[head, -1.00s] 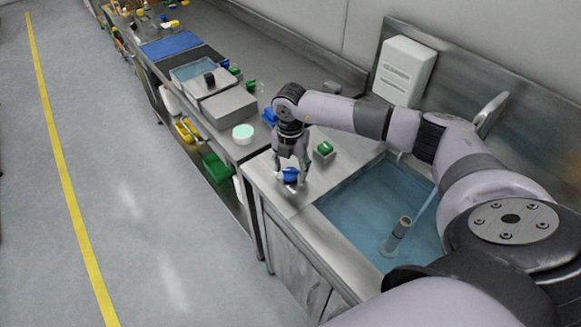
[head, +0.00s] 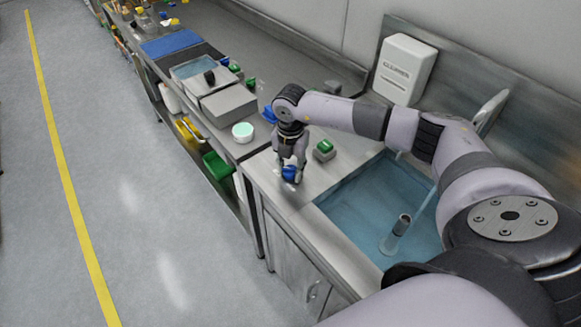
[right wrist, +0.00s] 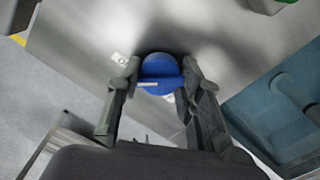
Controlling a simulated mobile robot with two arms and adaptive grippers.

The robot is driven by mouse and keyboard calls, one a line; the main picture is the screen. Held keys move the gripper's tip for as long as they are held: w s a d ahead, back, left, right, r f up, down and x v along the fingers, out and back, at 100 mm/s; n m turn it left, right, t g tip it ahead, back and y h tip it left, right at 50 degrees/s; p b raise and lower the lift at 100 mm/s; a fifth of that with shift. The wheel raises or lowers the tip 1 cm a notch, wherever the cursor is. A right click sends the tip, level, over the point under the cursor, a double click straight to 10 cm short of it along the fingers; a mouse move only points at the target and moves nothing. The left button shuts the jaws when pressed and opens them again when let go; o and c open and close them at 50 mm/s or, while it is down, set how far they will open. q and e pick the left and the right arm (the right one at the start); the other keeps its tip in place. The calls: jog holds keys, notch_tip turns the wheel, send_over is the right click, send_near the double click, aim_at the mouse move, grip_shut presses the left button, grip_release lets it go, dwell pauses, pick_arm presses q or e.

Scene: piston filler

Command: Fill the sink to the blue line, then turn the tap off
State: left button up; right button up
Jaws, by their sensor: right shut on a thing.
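My right gripper (head: 288,176) points down at the counter left of the sink and is shut on a blue knob (head: 291,174). In the right wrist view the blue knob (right wrist: 161,73) sits between the two fingertips, with a small white label beside it. The sink (head: 331,217) holds blue water (head: 360,207), and a grey upright pipe (head: 399,228) stands in it. A pale stream (head: 424,214) seems to fall into the sink, partly hidden by my right arm. The tap spout (head: 490,110) shows behind the arm. I cannot make out the blue line. My left gripper is not in view.
A green-topped block (head: 324,149) stands close to the right gripper on the counter. A white dispenser box (head: 404,68) hangs on the wall. A round white tub (head: 243,132) and grey boxes (head: 228,104) stand farther left. The floor at left is clear.

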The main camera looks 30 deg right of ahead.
jog(key=shift+c, duration=0.7)
jog(key=n+b, duration=0.2)
jog(key=shift+f+n, duration=0.1)
jog(key=shift+n, duration=0.3)
jog(key=n+b, duration=0.4)
jog(key=n, duration=0.2)
jog(key=n+b, duration=0.2)
jog(key=n, duration=0.3)
jog(key=shift+n+b, duration=1.2)
jog(key=shift+n, duration=0.8)
jog(key=shift+r, duration=0.2)
